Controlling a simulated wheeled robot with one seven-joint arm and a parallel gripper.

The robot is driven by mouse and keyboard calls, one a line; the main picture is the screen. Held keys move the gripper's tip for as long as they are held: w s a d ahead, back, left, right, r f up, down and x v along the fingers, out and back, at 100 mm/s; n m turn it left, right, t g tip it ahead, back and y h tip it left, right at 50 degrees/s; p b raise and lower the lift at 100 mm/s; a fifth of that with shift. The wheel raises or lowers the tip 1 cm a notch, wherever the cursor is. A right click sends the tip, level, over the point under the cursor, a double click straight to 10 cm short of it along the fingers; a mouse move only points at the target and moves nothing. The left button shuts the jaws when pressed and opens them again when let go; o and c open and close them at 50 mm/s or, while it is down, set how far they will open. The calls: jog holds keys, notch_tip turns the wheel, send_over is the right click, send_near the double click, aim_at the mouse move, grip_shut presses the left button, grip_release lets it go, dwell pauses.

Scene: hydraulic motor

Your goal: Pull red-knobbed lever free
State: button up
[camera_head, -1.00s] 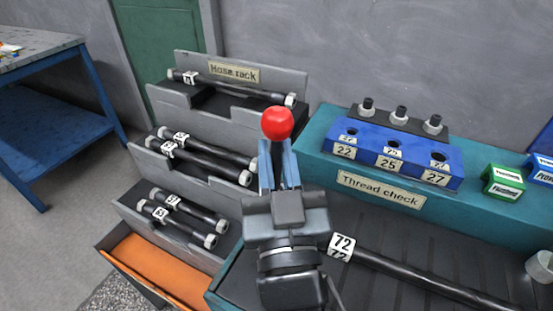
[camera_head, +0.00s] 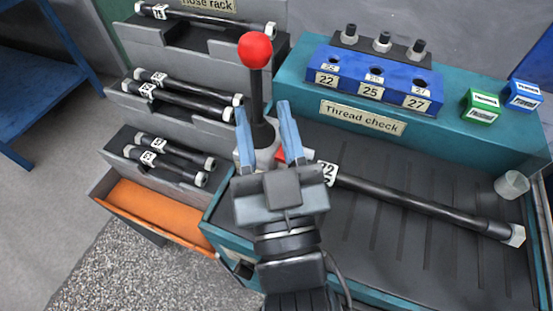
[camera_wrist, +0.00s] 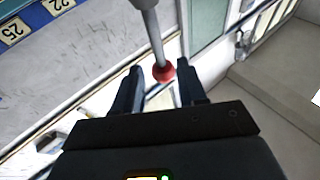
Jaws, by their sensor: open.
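The red-knobbed lever (camera_head: 256,92) stands upright, with its red ball on top, a black shaft and a grey base near the left end of the teal bench. My gripper (camera_head: 264,108) is open and empty, with its two blue fingers spread below the height of the red ball. In the head view the shaft shows between the fingers, nearer the left one. In the wrist view the red knob (camera_wrist: 163,73) and a grey shaft lie between and beyond the open fingers (camera_wrist: 165,72). I cannot tell whether either finger touches the shaft.
A hose rack (camera_head: 185,118) with several black hoses stands to the left, above an open orange drawer (camera_head: 150,208). A long hose (camera_head: 420,208) lies on the bench tray to the right. The blue Thread check block (camera_head: 395,82) stands behind it.

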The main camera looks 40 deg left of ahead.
jog(key=s+d, duration=0.4)
jog(key=d, duration=0.1)
jog(key=shift+s, duration=0.35)
